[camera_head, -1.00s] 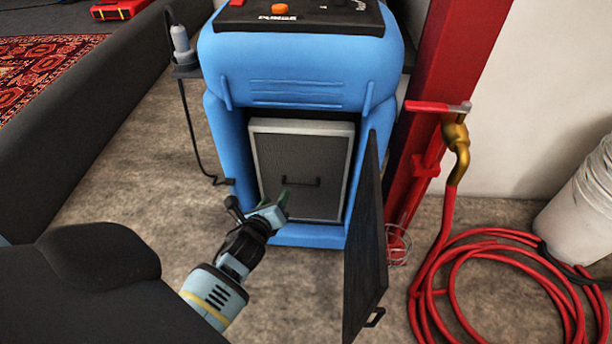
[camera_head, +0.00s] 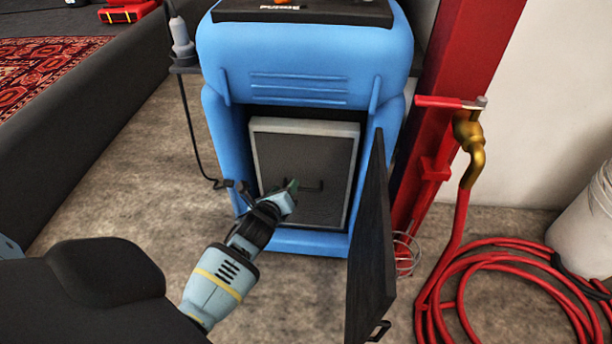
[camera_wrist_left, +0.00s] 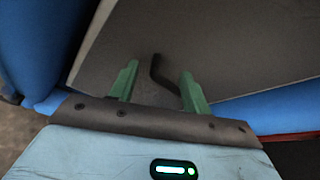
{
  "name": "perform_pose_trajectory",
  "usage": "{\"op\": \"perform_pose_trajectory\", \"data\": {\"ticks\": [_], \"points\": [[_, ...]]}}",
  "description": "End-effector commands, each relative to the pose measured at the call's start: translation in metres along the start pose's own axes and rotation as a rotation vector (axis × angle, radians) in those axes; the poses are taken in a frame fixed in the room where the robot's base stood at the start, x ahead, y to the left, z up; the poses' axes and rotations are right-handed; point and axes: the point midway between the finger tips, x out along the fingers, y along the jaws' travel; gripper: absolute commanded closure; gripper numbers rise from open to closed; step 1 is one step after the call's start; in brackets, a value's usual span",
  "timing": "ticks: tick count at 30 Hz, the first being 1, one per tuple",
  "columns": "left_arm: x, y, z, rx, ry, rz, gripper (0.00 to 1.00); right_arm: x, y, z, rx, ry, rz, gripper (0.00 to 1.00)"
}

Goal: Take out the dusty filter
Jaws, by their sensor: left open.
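The filter (camera_head: 305,160) is a grey panel with a light frame, seated inside the open bay of the blue machine (camera_head: 300,60). It has a small dark handle (camera_head: 312,188) low on its face. My left gripper (camera_head: 292,188) is open in front of the filter, at the left part of the handle. In the left wrist view the filter (camera_wrist_left: 230,60) fills the background, and the dark handle (camera_wrist_left: 158,75) shows between the two green fingertips (camera_wrist_left: 158,80). The fingers are apart and not closed on it. My right gripper is not in view.
The machine's dark door (camera_head: 372,240) stands open on the right of the bay. A red post with a brass tap (camera_head: 470,140) and a coiled red hose (camera_head: 500,270) lie further right. A dark low wall (camera_head: 90,110) runs along the left.

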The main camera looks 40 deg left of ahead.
Motion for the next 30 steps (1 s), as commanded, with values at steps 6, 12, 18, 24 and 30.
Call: {"op": "perform_pose_trajectory", "data": {"ticks": [6, 12, 18, 24, 30], "points": [[0.0063, -0.0001, 0.0008, -0.001, 0.000, 0.000, 0.52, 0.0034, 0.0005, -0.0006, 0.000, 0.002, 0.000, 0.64], [0.0059, -0.0003, 0.0010, -0.001, -0.001, 0.000, 0.64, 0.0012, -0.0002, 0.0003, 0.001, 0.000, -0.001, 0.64], [0.0058, -0.0001, 0.0007, -0.001, 0.000, 0.001, 0.90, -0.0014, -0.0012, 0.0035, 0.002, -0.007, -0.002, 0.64], [0.0058, 0.0002, 0.0001, 0.000, 0.001, 0.002, 1.00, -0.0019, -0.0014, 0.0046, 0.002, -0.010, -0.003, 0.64], [0.0058, -0.0002, 0.0002, -0.001, 0.001, 0.000, 1.00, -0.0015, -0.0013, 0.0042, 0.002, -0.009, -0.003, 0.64]]}}
